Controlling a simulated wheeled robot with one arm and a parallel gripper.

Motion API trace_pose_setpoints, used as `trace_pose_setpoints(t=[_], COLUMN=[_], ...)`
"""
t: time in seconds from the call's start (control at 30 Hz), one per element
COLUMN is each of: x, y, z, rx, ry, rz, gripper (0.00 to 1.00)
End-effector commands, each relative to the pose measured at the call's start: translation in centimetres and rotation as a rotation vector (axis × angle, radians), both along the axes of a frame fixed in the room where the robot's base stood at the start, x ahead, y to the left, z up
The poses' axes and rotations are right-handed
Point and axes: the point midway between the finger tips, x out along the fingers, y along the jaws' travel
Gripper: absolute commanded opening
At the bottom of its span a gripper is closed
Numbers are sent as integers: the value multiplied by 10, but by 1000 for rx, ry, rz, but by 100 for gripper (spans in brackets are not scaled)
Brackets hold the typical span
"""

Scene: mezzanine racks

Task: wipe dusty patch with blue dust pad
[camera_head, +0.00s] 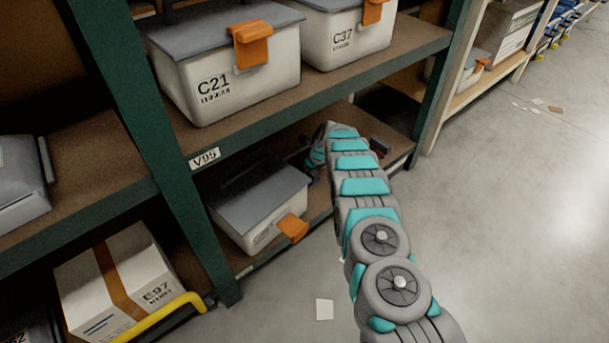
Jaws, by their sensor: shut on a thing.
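My arm reaches from the lower right into the lower shelf bay, and its wrist bends down there. My gripper (312,172) is small and dark at the end of the arm, just right of the grey-lidded bin (262,195). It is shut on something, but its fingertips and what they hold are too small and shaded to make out. The blue dust pad cannot be picked out. No dusty patch can be made out; the lower shelf board (320,205) is partly hidden by my arm and the bin.
Bins C21 (225,85) and C37 (343,40) stand on the shelf above my gripper. A green post (150,130) stands left of the bay. A small dark object (380,146) lies right of my arm. Carton E97 (120,285) is lower left. The floor at right is mostly clear.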

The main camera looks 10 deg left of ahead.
Motion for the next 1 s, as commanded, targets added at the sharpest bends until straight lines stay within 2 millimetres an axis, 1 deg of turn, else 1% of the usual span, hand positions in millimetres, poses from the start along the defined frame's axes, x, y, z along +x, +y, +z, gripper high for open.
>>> trace_pose_setpoints(t=[0.03,0.1,0.37,0.7,1.0], x=[4,7,14,34,35], y=[-3,-6,-11,-27,-28], z=[-3,-3,-1,-2,2], rx=[0,0,1,0,0], ry=[0,-2,-2,-3,-1], rz=[-1,-2,-2,-2,0], gripper=[30,30,30,30,30])
